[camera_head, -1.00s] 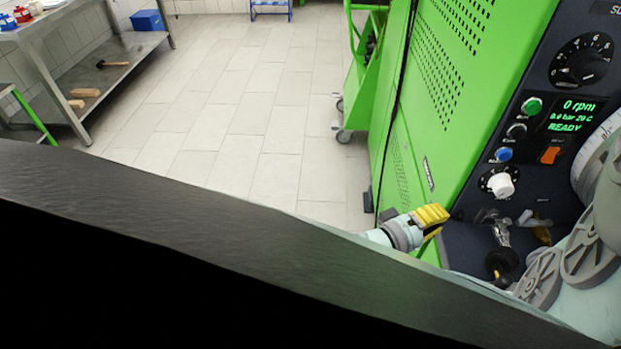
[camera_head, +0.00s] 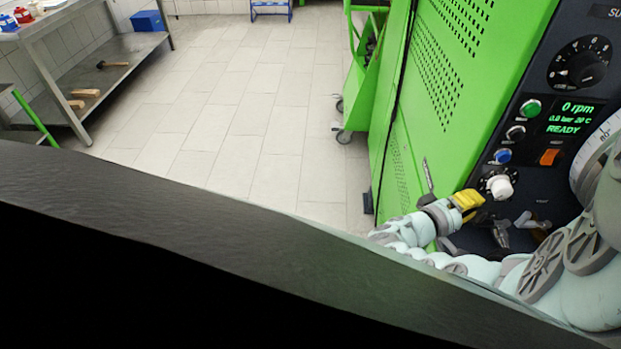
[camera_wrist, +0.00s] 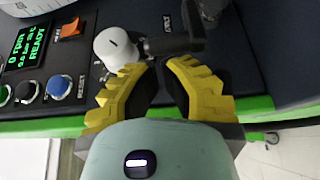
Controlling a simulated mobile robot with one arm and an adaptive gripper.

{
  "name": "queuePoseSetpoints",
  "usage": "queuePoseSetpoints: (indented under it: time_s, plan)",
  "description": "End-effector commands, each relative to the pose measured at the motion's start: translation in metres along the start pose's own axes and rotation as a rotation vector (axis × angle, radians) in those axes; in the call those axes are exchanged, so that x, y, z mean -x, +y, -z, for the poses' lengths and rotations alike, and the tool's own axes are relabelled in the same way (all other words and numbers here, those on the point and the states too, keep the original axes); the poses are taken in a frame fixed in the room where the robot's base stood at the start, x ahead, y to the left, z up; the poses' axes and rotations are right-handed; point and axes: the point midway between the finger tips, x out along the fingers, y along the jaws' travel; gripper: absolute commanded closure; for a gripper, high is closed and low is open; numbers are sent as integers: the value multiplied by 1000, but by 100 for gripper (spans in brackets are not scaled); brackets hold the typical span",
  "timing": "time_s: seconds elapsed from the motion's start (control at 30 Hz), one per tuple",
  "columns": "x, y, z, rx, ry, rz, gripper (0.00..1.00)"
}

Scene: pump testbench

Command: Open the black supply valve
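My gripper (camera_head: 469,199) has yellow ridged fingers and is beside the dark control panel, just left of and below the white knob. In the wrist view, the gripper (camera_wrist: 158,67) is open, with a gap between its fingertips and nothing held. A black valve handle (camera_wrist: 193,27) on a grey metal stem lies just beyond the fingertips, right of the white knob (camera_wrist: 115,46). I cannot tell whether the fingers touch the handle or stem. In the head view, metal valve fittings (camera_head: 501,236) show below the white knob, partly hidden; which is the supply valve is unclear there.
The panel carries a green button (camera_head: 531,108), a blue button (camera_head: 503,156), an orange switch (camera_head: 549,157), a black dial (camera_head: 578,68) and a display reading 0 rpm and READY. A large gauge (camera_head: 597,155) stands at right. The tiled floor (camera_head: 255,120) is clear.

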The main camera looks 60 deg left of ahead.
Motion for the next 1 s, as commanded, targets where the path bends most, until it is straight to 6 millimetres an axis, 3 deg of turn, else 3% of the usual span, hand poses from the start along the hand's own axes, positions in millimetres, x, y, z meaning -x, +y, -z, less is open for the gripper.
queuePoseSetpoints:
  time_s: [1.0]
  plan:
    - [3, 2, -5, 1, 94, -1, 100]
